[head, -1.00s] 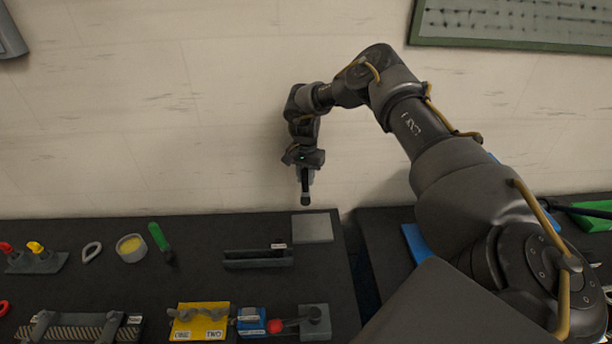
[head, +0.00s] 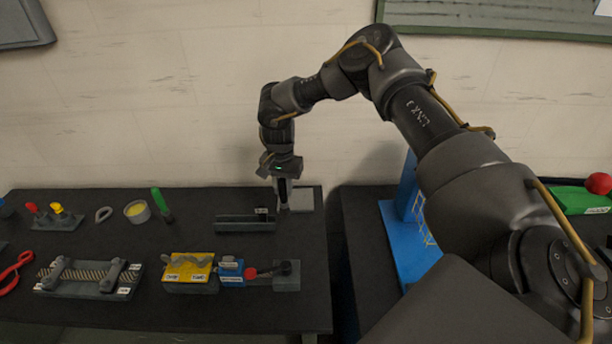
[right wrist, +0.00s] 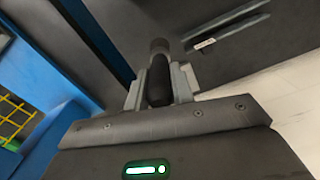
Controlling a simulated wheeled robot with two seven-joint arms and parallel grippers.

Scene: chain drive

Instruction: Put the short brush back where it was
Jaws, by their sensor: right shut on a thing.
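My right gripper (head: 283,198) is shut on a dark, short cylindrical thing, which I take to be the short brush (right wrist: 159,78). In the right wrist view it stands between the two grey fingers, with a rounded grey-brown end pointing away. In the head view the gripper points down at the back right of the left-hand table, in front of a grey square plate (head: 303,200). Just left of it lies a long dark tray (head: 240,226) with a small label, which also shows in the right wrist view (right wrist: 228,33). I cannot tell the gripper's exact height. My left gripper is out of view.
On the same table (head: 120,308) stand a yellow block (head: 188,285), a blue block (head: 229,268), a green-handled tool (head: 159,200) and a round yellow-filled cup (head: 137,211). A gap separates it from the right table, with a blue frame (head: 407,240).

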